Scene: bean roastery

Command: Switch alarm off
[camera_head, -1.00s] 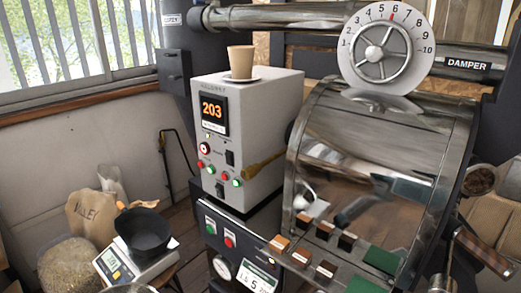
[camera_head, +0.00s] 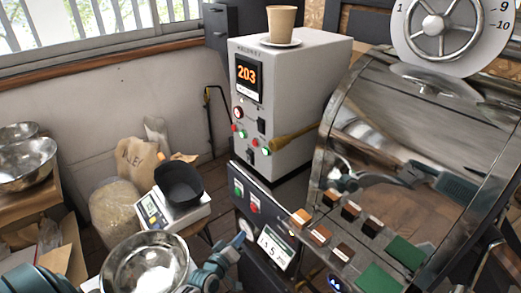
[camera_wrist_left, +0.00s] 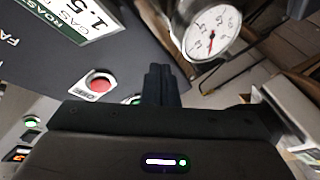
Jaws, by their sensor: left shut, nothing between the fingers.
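The grey control box (camera_head: 300,75) stands left of the roaster drum, with an orange 203 display (camera_head: 247,76). I cannot read which is the alarm. My left gripper (camera_head: 239,241) is shut and empty, low in front of the black lower panel. Its fingers show in the left wrist view (camera_wrist_left: 160,84), near a red button (camera_wrist_left: 98,84) and partly covering a green one (camera_wrist_left: 133,100).
A wooden handle (camera_head: 292,138) juts from the drum. A pressure gauge (camera_wrist_left: 212,32) and a gas sign (camera_head: 275,248) are close to my left gripper. A steel bowl (camera_head: 145,265) and a scale (camera_head: 190,218) are at lower left.

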